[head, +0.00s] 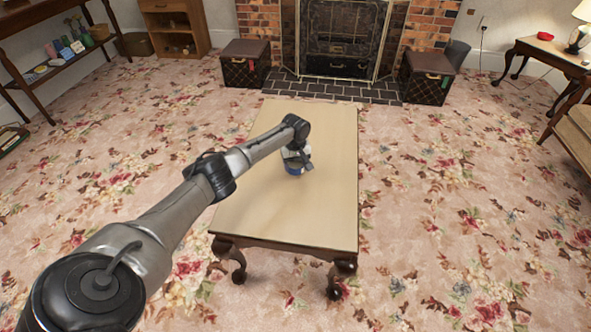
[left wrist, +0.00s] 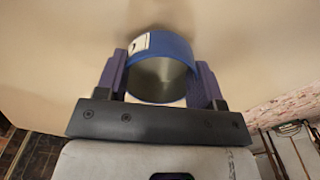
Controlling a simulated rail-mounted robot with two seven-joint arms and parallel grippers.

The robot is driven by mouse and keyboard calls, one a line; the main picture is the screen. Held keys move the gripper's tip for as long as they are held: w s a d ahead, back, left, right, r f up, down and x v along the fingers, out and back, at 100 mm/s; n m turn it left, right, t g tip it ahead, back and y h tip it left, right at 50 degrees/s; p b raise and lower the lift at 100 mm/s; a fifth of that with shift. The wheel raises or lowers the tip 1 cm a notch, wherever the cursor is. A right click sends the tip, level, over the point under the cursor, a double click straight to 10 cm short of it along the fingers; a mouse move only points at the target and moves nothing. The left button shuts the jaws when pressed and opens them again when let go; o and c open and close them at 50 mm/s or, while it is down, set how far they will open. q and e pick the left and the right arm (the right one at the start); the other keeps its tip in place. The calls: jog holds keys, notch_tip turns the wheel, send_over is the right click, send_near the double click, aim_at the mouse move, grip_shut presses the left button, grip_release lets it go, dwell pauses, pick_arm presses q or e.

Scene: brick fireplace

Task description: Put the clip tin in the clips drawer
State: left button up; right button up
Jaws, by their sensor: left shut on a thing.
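The clip tin appears to be the round blue tin (head: 293,171) on or just above the pale tabletop; I cannot tell if it touches. In the left wrist view the blue tin (left wrist: 172,45) has a white label, and its hollow metal inside shows. My left gripper (head: 297,163) is shut on it, one finger on each side, also seen in the left wrist view. My right gripper is not in view. No drawer is clearly marked as the clips drawer; a wooden cabinet (head: 172,45) stands at the back left, partly cut off.
The table (head: 320,215) is otherwise bare, with carpet around it. Two dark trunks (head: 246,72) (head: 426,85) flank the fireplace (head: 342,45). A shelf table (head: 50,20) with small items is at the left. A side table (head: 545,50) with a lamp is at the right.

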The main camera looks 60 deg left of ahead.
pick_arm(q)
jog(key=shift+f, duration=0.5)
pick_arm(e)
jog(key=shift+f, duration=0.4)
pick_arm(q)
jog(key=shift+f, duration=0.1)
jog(key=o, duration=1)
jog(key=shift+c, duration=0.2)
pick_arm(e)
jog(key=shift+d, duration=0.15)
